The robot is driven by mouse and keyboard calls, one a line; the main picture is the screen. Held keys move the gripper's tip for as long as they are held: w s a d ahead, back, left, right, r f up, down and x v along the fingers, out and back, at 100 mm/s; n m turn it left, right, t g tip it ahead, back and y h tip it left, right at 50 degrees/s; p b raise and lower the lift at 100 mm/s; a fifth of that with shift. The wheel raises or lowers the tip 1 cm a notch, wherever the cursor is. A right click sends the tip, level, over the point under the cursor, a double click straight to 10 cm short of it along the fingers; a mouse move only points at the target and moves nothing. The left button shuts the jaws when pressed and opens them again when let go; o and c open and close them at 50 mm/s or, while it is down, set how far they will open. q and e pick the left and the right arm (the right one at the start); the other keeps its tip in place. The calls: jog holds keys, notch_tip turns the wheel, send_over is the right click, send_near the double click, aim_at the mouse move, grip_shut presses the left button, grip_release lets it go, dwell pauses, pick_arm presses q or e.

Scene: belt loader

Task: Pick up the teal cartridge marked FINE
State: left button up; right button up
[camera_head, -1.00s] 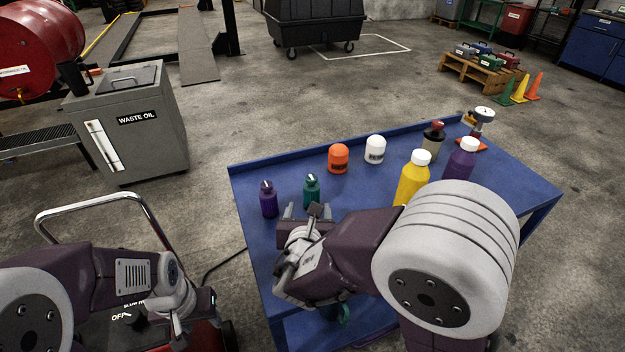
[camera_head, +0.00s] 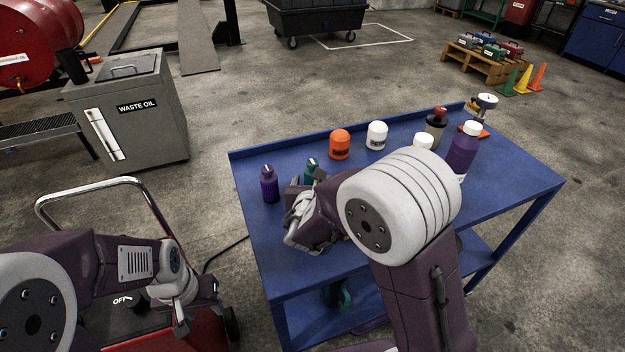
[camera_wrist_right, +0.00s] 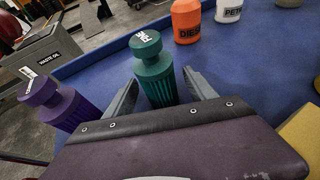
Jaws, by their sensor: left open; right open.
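The teal cartridge (camera_head: 311,167) stands upright near the left part of the blue table, partly hidden by my right arm. In the right wrist view the teal cartridge (camera_wrist_right: 153,68) shows a ribbed body and a cap with light FINE lettering. My right gripper (camera_wrist_right: 162,88) is open, with one finger on either side of the cartridge's lower body. I cannot tell whether either finger touches it. A purple cartridge (camera_head: 268,184) stands to its left, outside the fingers. My left gripper (camera_head: 198,307) is open and empty, low over the red cart.
On the blue table (camera_head: 250,230), an orange container (camera_head: 339,144), a white one (camera_head: 376,135) and a purple bottle (camera_head: 463,150) stand behind or right of my right arm. A grey waste oil tank (camera_head: 130,115) stands on the floor at left.

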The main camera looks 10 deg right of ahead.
aim_at(315, 166)
jog(key=shift+s, duration=0.15)
jog(key=c, duration=0.6)
grip_shut()
jog(key=shift+r, duration=0.15)
jog(key=shift+r, duration=0.3)
jog(key=r, duration=0.1)
jog(key=r+p, duration=0.1)
jog(key=r, duration=0.2)
jog(key=shift+s+d, duration=0.15)
jog(key=shift+d, duration=0.15)
jog(key=s+d+r+p, duration=0.1)
jog(key=s+d+r, duration=0.5)
jog(key=s+d, duration=0.1)
jog(key=shift+d, duration=0.7)
